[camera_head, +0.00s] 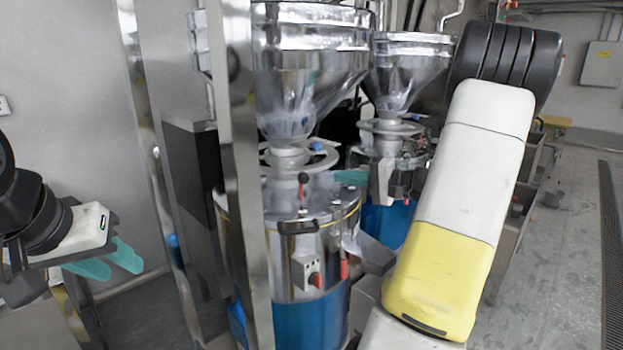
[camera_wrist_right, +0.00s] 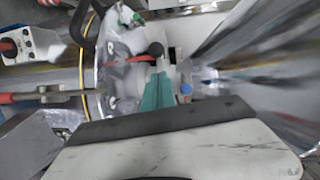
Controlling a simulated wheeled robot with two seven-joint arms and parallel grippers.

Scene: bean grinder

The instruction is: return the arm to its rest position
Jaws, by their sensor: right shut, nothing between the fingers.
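My left gripper (camera_head: 108,262) is at the lower left in the head view. Its teal fingers are apart and empty. My right arm, white and yellow, fills the right side of the head view. The teal of my right gripper (camera_head: 350,176) shows beside the near grinder's top, partly hidden. In the right wrist view, my right gripper (camera_wrist_right: 158,92) has its teal fingers together with nothing held. They point at the top of the grinder, close to a black knob (camera_wrist_right: 155,48) and a red lever (camera_wrist_right: 135,59). Contact cannot be told.
The near grinder has a steel hopper (camera_head: 308,75) and a blue lower drum (camera_head: 315,322). A second hopper (camera_head: 405,75) stands behind it. A steel post (camera_head: 240,170) rises in front of the near grinder. Open floor (camera_head: 570,220) shows at the far right.

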